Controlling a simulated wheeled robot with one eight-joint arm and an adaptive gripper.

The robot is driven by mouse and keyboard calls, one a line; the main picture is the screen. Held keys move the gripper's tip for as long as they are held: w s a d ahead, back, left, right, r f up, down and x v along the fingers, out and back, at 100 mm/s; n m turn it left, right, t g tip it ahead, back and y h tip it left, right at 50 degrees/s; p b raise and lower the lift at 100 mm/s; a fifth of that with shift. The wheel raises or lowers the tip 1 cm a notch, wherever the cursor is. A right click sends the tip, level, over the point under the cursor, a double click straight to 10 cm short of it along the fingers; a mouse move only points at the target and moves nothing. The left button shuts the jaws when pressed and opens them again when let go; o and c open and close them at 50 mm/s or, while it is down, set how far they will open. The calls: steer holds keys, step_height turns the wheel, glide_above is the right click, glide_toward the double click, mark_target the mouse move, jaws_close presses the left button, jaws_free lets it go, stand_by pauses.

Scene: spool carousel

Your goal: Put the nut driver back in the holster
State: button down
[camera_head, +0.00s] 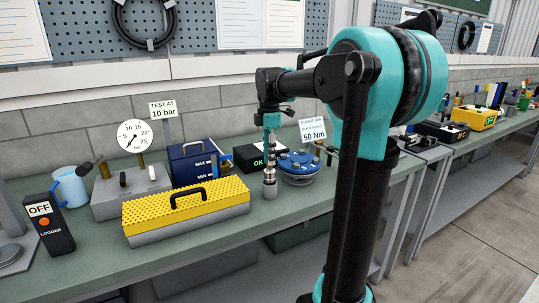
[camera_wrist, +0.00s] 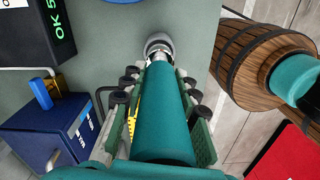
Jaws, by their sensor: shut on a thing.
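My gripper (camera_head: 271,130) points down above the front part of the bench and is shut on the nut driver. The driver's metal shank (camera_head: 270,162) shows below the fingers in the head view. In the wrist view, the nut driver (camera_wrist: 163,110) has a thick teal handle between the gripper's fingers (camera_wrist: 155,90). A round grey metal piece (camera_wrist: 158,43) is at its far end. In the head view, a grey metal cylinder (camera_head: 270,189) is directly under the shank, at the bench. I cannot tell whether it is the driver's socket or the holster. No other holster is clearly seen.
A yellow-topped toolbox (camera_head: 186,208) is left of the gripper. A blue flange (camera_head: 298,166) is close on the right, and a black box reading OK (camera_head: 255,158) is behind. A blue case (camera_head: 195,162) stands behind the toolbox. The bench top (camera_head: 110,262) is clear at front left.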

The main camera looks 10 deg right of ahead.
mark_target(269, 170)
steer(key=shift+f, duration=2.55)
steer(key=c, duration=1.1)
jaws_free()
steer(key=shift+o, duration=0.2)
step_height(269, 170, up, 12)
steer(key=shift+f, duration=0.1)
